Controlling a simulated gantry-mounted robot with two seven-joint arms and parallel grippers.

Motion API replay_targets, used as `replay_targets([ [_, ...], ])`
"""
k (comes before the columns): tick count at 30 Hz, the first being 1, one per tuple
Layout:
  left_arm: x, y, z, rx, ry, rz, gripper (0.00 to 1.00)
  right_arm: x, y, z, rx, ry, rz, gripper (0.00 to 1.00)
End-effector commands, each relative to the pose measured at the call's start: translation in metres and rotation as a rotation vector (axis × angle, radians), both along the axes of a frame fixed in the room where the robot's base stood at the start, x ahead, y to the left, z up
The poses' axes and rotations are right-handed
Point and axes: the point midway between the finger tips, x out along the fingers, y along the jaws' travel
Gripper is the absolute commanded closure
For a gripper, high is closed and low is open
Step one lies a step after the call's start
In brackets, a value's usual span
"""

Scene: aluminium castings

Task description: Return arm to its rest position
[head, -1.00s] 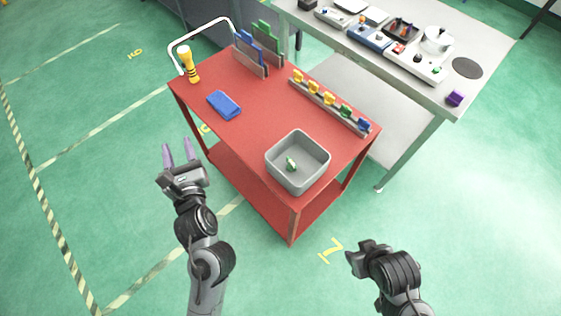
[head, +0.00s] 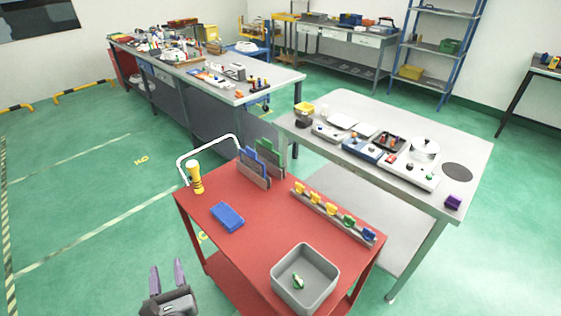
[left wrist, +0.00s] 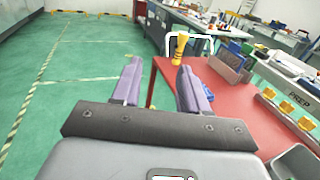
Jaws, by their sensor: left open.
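My left gripper (head: 168,275) is at the bottom left of the head view, over the floor beside the left edge of the red cart (head: 300,222). Its two purple fingers are apart and nothing is between them. In the left wrist view, the open fingers (left wrist: 160,82) point forward, with the cart to their right. My right gripper is outside both current views.
The cart carries a yellow flashlight (head: 195,177), a blue box (head: 227,216), a grey bin (head: 333,285) with a small green-and-white item, and a rail of coloured clips (head: 333,212). A grey table (head: 395,215) stands behind. Floor to the left is clear.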

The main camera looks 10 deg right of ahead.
Motion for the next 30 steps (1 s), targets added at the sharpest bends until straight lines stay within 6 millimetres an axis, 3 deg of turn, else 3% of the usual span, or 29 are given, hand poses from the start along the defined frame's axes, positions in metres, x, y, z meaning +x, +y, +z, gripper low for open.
replay_targets([
  [5,-0.023,0.015,-0.04,0.037,0.081,0.01,0.56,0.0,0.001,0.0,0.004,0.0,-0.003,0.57],
  [9,-0.059,0.032,-0.075,0.154,0.224,-0.063,0.56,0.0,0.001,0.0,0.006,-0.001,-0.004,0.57],
  [14,-0.091,0.027,-0.107,0.538,0.49,-0.278,0.56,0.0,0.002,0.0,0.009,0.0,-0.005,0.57],
  [21,-0.142,0.016,-0.139,1.22,0.764,-0.713,0.56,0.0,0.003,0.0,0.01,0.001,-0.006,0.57],
  [26,-0.175,0.011,-0.15,1.695,0.816,-1.054,0.56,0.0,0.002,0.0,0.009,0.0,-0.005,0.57],
  [30,-0.2,0.01,-0.154,2.089,0.757,-1.358,0.56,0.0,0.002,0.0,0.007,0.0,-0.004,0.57],
])
